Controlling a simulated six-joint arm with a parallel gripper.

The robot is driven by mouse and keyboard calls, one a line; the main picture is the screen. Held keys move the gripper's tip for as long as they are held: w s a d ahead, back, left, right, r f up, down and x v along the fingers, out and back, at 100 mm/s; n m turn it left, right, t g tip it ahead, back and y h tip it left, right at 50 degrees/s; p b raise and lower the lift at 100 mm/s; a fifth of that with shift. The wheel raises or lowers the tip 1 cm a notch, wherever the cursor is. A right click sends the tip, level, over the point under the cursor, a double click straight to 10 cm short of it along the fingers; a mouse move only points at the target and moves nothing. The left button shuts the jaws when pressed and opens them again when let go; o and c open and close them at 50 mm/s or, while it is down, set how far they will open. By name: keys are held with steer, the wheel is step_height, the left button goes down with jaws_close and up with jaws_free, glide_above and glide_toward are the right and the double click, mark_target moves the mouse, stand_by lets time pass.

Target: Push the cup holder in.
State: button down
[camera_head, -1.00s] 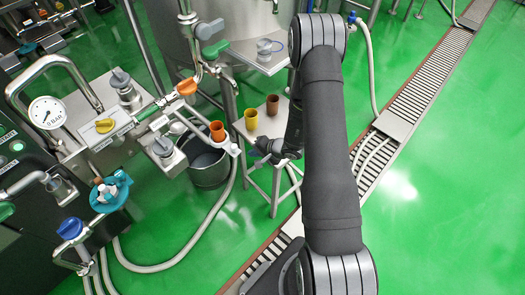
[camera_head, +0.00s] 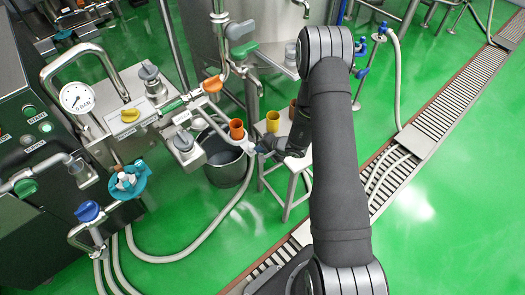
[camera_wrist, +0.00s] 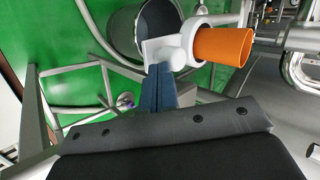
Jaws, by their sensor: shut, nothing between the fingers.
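The cup holder (camera_head: 247,147) is a pale arm with a ring on the side of the machine. It holds an orange cup (camera_head: 236,129) upright. In the wrist view the white holder (camera_wrist: 165,50) has the orange cup (camera_wrist: 222,46) standing in its ring. My gripper (camera_head: 262,148) is shut and empty, just right of the holder's end in the head view. In the wrist view the blue fingertips (camera_wrist: 160,70) are together at the holder's end block and seem to touch it.
A yellow cup (camera_head: 272,121) and a brown cup, partly hidden by my arm, stand on a small metal stool (camera_head: 283,160) beside my gripper. A grey bucket (camera_head: 224,170) is below the holder. Hoses (camera_head: 200,247) run over the green floor.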

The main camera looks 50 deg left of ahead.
mark_target(236, 127)
steer(key=a, duration=1.3)
steer(key=shift+a, duration=0.3)
steer(key=shift+a+r, duration=0.15)
steer(key=shift+a, duration=0.35)
steer(key=shift+w+d, duration=0.1)
steer(key=shift+d, duration=0.3)
steer(key=d, duration=0.1)
steer(key=w+d, duration=0.1)
steer(key=d, duration=0.1)
steer(key=v, duration=1)
steer(key=shift+d, duration=0.35)
steer(key=shift+s, duration=0.1)
